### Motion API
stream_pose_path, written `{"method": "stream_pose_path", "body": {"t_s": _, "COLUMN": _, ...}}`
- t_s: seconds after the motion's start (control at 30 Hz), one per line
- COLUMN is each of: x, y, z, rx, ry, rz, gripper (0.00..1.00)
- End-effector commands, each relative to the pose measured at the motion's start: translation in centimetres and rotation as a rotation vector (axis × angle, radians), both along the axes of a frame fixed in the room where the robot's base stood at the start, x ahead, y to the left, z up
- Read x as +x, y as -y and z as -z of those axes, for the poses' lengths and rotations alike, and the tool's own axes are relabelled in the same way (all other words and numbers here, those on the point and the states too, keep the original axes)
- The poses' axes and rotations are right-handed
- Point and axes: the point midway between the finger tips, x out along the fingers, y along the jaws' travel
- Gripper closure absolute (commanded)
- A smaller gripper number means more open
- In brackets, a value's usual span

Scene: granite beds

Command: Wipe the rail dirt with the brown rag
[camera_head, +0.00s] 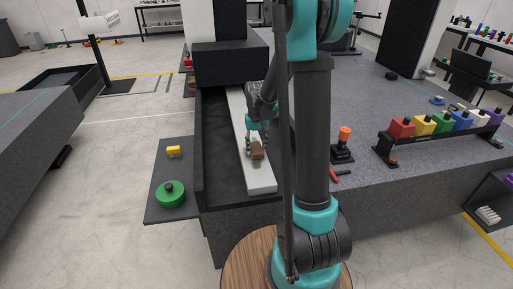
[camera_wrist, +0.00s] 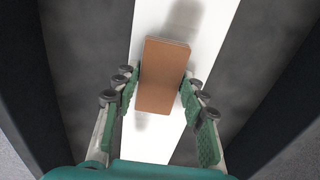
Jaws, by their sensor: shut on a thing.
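The brown rag (camera_wrist: 163,78) is a flat, block-like brown piece between the fingers of my gripper (camera_wrist: 160,95) in the wrist view. My gripper is shut on it from both sides. In the head view the rag (camera_head: 257,153) shows below my gripper (camera_head: 257,141), over the white rail (camera_head: 262,178). The rail is a long pale bar in a dark trough, and it also shows in the wrist view (camera_wrist: 150,147). A shadow falls on the rail beside the rag. I cannot tell whether the rag touches the rail. I see no clear dirt on the visible rail; part may be hidden.
A dark block (camera_head: 230,64) stands across the rail's far end. The trough walls (camera_head: 200,150) flank the rail. An orange-topped stand (camera_head: 343,145) and coloured blocks are at right.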

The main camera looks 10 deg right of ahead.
Motion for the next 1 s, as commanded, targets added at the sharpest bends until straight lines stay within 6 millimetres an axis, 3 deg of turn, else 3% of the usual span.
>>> {"method": "stream_pose_path", "body": {"t_s": 0.63, "x": 0.0, "y": -0.1, "z": 1.2, "rx": 0.000, "ry": 0.000, "rz": 0.000, "gripper": 1.00}}
{"method": "stream_pose_path", "body": {"t_s": 1.0, "x": 0.0, "y": -2.3, "z": 1.0, "rx": 0.000, "ry": 0.000, "rz": -0.001, "gripper": 1.00}}
